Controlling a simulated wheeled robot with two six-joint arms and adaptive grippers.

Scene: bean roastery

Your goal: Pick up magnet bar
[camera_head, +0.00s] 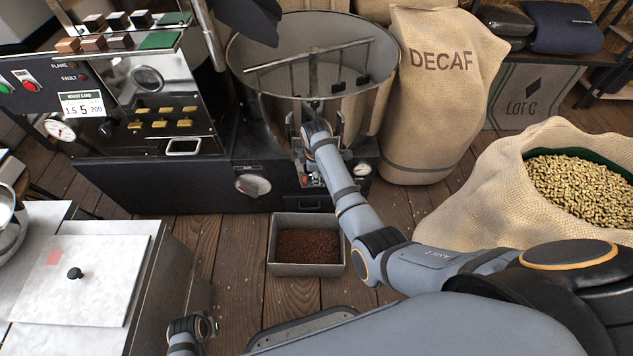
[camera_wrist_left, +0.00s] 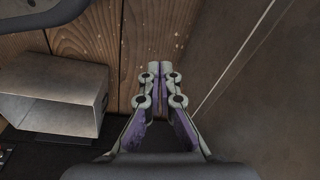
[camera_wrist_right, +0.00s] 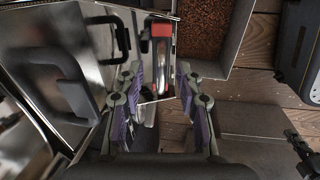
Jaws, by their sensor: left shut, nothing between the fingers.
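I cannot tell for sure which thing is the magnet bar. A red-ended metal piece (camera_wrist_right: 161,30) lies just beyond the right fingertips in the right wrist view. It appears small and red at the machine front in the head view (camera_head: 308,180). My right gripper (camera_wrist_right: 158,78) is open, with its fingers apart and nothing seen held between them.
A metal drum (camera_head: 375,100) with stirring arms stands behind my right arm. A tray (camera_head: 307,270) of brown grounds sits on the wood floor below. A white-topped counter (camera_head: 80,280) is at left. A DECAF sack (camera_head: 440,85) and an open bean sack (camera_head: 480,200) stand at right.

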